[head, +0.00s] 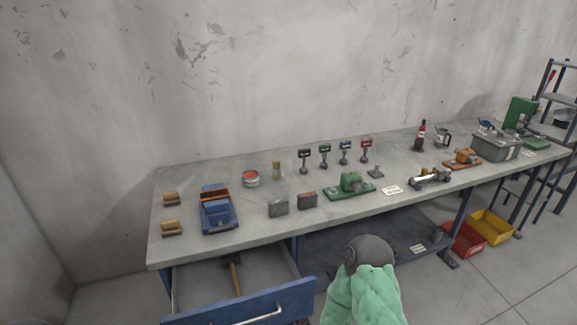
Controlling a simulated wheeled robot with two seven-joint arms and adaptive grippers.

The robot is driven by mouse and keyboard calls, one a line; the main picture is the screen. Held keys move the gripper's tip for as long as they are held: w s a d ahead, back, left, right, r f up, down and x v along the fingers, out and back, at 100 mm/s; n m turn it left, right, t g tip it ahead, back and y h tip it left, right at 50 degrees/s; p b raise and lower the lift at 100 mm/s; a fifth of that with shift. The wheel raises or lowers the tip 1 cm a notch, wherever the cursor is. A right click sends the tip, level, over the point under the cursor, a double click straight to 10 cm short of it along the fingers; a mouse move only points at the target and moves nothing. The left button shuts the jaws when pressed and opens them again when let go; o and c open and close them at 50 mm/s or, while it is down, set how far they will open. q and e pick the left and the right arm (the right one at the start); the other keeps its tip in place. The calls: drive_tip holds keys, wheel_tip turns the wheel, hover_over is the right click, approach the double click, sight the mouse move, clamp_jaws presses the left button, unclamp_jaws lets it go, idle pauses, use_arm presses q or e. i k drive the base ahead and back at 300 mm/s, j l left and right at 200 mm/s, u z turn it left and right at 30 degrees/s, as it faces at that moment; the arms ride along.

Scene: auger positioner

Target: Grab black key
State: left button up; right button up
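The black key (305,158) stands upright on the grey workbench, leftmost in a row of similar small pieces with coloured tops. The green (324,153), blue (345,150) and red (366,149) ones stand to its right, each apart from its neighbour. Nothing covers the black key. No fingers of my left or right gripper show in the head view. A rounded grey and pale-green shape rises at the bottom centre, in front of the bench; I cannot tell for sure whether it is part of me.
The long workbench (265,222) runs along the wall. Two dark blocks (278,208) (307,200) and a green machine (350,185) stand in front of the key row. A wooden cylinder (276,170) stands to its left. An open drawer (240,303) with a hammer (234,274) juts out below.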

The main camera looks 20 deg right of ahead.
sight(304, 153)
drive_tip(key=u, duration=0.45)
drive_tip(key=l+u, duration=0.15)
drive_tip(key=u, duration=0.35)
drive_tip(key=l+u, duration=0.1)
drive_tip(key=u, duration=0.8)
drive_tip(key=k+l, duration=0.15)
drive_tip(key=l, duration=0.25)
drive_tip(key=k+l, duration=0.15)
drive_tip(key=l, duration=0.2)
drive_tip(key=k+l+u, duration=0.1)
drive_tip(key=l, duration=0.3)
drive_tip(key=k+l, duration=0.15)
drive_tip(key=l, duration=0.2)
drive_tip(key=k+l+u, duration=0.1)
drive_tip(key=l, duration=0.3)
drive_tip(key=k+l, duration=0.4)
drive_tip(key=l, duration=0.3)
